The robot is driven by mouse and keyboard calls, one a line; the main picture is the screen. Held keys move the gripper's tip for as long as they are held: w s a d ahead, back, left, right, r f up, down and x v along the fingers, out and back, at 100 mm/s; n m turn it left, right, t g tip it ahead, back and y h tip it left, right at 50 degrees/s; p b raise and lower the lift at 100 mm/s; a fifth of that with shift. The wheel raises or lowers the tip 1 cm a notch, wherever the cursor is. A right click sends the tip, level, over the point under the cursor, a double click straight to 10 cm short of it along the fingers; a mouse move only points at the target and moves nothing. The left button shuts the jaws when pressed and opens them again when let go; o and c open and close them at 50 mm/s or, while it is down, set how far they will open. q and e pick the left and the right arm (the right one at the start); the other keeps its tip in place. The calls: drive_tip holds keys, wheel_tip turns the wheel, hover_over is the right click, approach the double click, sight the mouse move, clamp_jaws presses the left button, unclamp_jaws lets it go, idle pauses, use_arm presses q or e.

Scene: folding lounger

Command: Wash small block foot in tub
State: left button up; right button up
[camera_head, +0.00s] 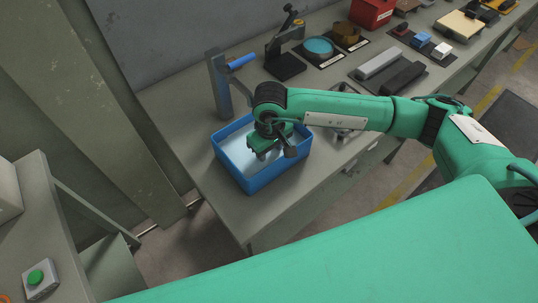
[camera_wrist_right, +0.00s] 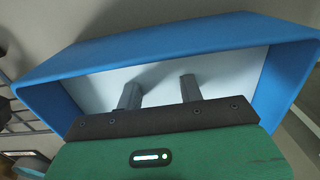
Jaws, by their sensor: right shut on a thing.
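The blue tub (camera_head: 252,180) stands on the near end of the grey bench, with a pale inside. My right gripper (camera_head: 270,153) reaches in from the right and points down over the tub's opening. In the right wrist view its two grey fingers (camera_wrist_right: 160,92) stand apart, with their tips down inside the tub (camera_wrist_right: 180,42). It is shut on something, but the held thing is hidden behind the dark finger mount. I cannot make out the small block foot. My left gripper is not in view.
A grey post with a blue handle (camera_head: 242,61) stands just behind the tub. A dark stand (camera_head: 285,62), a round teal piece (camera_head: 318,47), grey and dark bars (camera_head: 380,62) and small blocks on a mat (camera_head: 421,40) lie farther back. A green button (camera_head: 36,277) is at lower left.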

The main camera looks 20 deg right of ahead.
drive_tip(key=shift+r+p, duration=0.65)
drive_tip(key=shift+r, duration=1.85)
drive_tip(key=shift+r+p, duration=0.45)
drive_tip(key=shift+r, duration=2.05)
wheel_tip(320, 180, up, 5)
hover_over(270, 154)
drive_tip(key=shift+p, duration=0.45)
